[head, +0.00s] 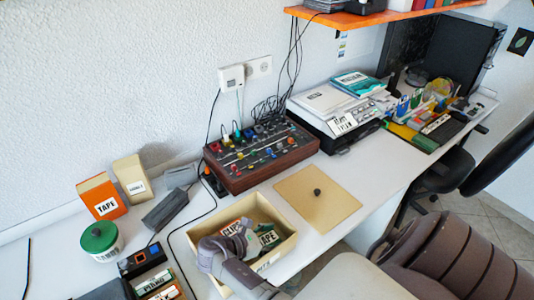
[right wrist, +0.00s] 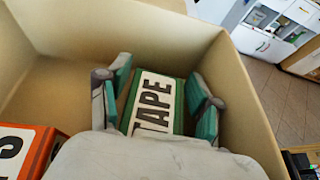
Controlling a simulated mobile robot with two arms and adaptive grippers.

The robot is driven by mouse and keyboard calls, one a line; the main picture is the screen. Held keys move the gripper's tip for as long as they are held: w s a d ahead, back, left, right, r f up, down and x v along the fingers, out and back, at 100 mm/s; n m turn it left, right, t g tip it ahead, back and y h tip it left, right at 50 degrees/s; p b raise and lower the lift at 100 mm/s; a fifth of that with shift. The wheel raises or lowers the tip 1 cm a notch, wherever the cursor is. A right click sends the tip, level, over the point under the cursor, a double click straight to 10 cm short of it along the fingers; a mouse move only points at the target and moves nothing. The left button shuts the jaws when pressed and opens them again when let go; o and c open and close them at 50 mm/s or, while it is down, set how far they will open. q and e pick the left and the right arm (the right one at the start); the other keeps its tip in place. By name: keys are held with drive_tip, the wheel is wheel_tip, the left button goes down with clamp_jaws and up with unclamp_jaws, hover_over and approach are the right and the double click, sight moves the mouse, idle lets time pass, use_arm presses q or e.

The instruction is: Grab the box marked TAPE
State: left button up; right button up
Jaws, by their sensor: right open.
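A green box with a white label reading TAPE (head: 267,238) lies in an open cream crate (head: 285,250) on the desk. In the right wrist view the same TAPE box (right wrist: 152,103) is between the two fingers of my right gripper (right wrist: 155,98). The fingers stand open, one on each side of it; whether they touch it I cannot tell. In the head view my right gripper (head: 246,243) reaches into the crate and hides part of its contents. A second box marked TAPE, orange (head: 103,197), stands on the desk at left. My left gripper is not in view.
A red box (head: 231,228), also orange in the right wrist view (right wrist: 22,150), lies beside the green one in the crate. A green-lidded jar (head: 99,240), a knobbed console (head: 262,155) and a flat tan board (head: 318,200) surround the crate. Chairs stand at right.

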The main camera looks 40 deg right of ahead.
drive_tip(key=shift+c, duration=0.2)
drive_tip(key=c, duration=0.9)
